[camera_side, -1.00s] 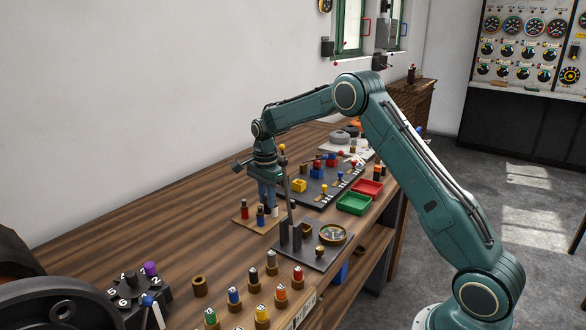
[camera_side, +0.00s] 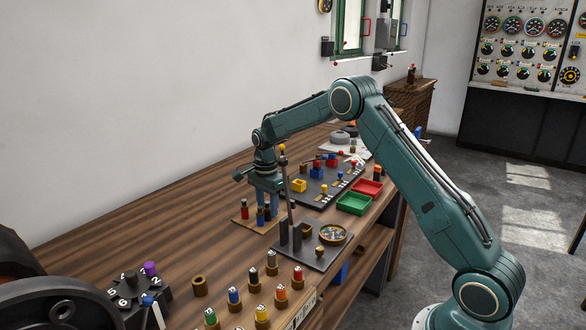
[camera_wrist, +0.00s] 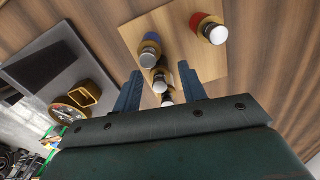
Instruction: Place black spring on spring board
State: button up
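The wooden spring board (camera_side: 241,222) lies on the bench and also shows in the wrist view (camera_wrist: 222,72). My gripper (camera_side: 267,216) points down over the board's right part. In the wrist view its blue fingers (camera_wrist: 159,72) are apart, with a silver-capped piece (camera_wrist: 160,86) between them and gaps at both sides. That piece's body colour is mostly hidden. A black-looking piece (camera_side: 254,276) stands in the front row.
Several coloured pieces stand in wooden holders along the front edge. A dark plate (camera_side: 313,258) with an upright post and a round brass dish (camera_side: 333,235) sits right of the board. Green (camera_side: 353,203) and red (camera_side: 367,188) trays lie behind it. Bare bench lies left of the board.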

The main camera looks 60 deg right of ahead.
jog(key=shift+r, duration=0.1)
notch_tip(320, 180, up, 12)
dwell(0.8)
jog(key=shift+r, duration=0.15)
dwell(0.3)
